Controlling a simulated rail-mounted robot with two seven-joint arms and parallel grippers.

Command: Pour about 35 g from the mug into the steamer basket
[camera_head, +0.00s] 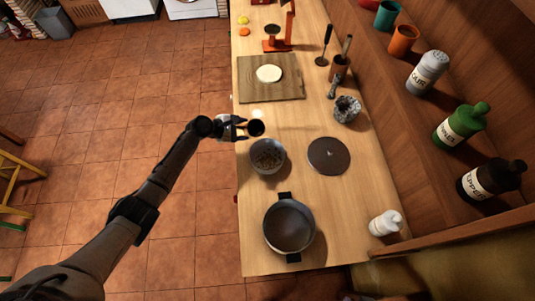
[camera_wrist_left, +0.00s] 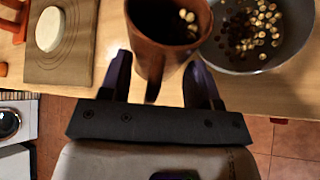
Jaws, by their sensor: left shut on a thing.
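My left gripper (camera_head: 243,127) is shut on the brown mug (camera_head: 256,129), above the counter's left edge. In the left wrist view the mug (camera_wrist_left: 160,45) is between my gripper's fingers (camera_wrist_left: 160,85), with its handle towards the palm. A few pale pieces show inside, near its right rim; the rest of the inside is dark. A round grey vessel (camera_head: 267,147), which looks like the steamer basket, stands just below the mug in the head view. It holds many pale and dark pieces, and it is also in the left wrist view (camera_wrist_left: 285,62). My right gripper is out of view.
A grey pot (camera_head: 289,247) and a dark round lid (camera_head: 328,156) stand nearby on the counter (camera_head: 350,200). A white bottle (camera_head: 385,223) is at the right. A board (camera_head: 271,92) with a pale round piece lies beyond the mug. Bottles line the shelf.

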